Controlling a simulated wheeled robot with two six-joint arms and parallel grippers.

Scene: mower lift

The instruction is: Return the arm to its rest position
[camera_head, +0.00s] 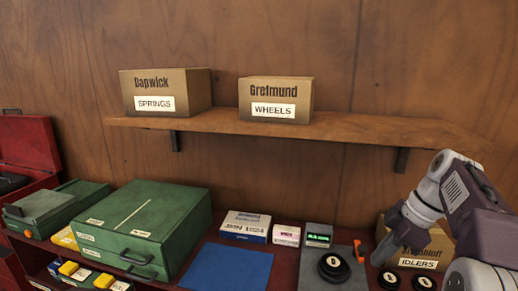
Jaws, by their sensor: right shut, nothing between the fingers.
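My right arm comes in from the right edge. Its gripper (380,257) points down and to the left over the right end of the bench, just in front of a cardboard box labelled IDLERS (432,257). The gripper is shut with nothing in it, and the arm hides part of that box. My left arm and gripper are not in view.
A wall shelf (350,127) carries a SPRINGS box (168,92) and a WHEELS box (275,100). On the bench are green cases (150,222), a blue mat (228,268), small boxes (246,226) and a scale (320,236). Black round parts (334,267) lie near the gripper.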

